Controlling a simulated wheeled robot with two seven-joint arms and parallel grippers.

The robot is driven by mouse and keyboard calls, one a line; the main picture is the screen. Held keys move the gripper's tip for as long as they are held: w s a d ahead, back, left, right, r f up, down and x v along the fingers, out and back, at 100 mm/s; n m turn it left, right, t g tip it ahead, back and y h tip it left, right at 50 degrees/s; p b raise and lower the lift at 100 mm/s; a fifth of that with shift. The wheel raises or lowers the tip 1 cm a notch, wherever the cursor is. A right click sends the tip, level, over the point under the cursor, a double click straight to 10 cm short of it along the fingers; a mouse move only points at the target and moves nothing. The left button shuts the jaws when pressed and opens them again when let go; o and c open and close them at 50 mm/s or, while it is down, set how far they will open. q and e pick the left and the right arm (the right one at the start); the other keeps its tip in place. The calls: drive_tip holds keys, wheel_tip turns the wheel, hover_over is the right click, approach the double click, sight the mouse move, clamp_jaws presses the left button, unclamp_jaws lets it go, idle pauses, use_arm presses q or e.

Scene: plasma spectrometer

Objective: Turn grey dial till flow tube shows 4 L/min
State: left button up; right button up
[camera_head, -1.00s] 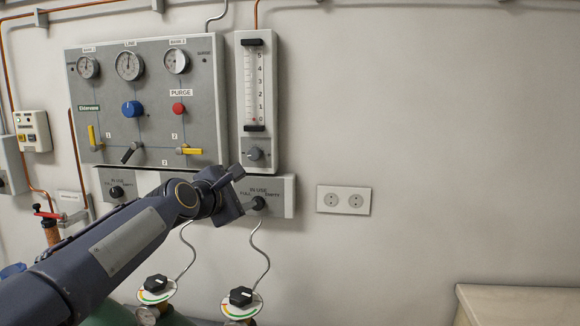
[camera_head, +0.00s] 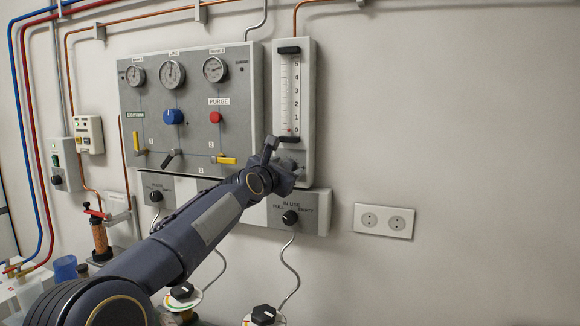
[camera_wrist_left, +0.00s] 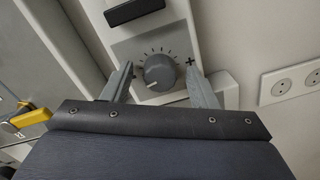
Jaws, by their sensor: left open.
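The flow tube (camera_head: 291,95) is a clear upright tube with a 0 to 5 scale on a pale panel. Its small red float (camera_head: 289,131) sits at about 0. The grey dial (camera_wrist_left: 160,72) is below the tube. It is round with a white pointer line aimed to the lower left, tick marks around it and a plus sign at its right. My left gripper (camera_head: 284,150) covers most of the dial in the head view. In the left wrist view my left gripper (camera_wrist_left: 160,68) is open, with one finger on each side of the dial and visible gaps. My right gripper is not in view.
The gauge panel (camera_head: 245,105) with a blue knob (camera_head: 173,116), red purge button (camera_head: 215,117) and yellow levers is left of the tube. An IN USE box (camera_head: 315,212) with a black knob is below. A wall socket (camera_head: 384,220) is right; the wall there is bare.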

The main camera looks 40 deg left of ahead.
use_arm(q)
drive_tip(key=shift+r, duration=0.1)
drive_tip(key=c, duration=1)
drive_tip(key=shift+o, duration=0.2)
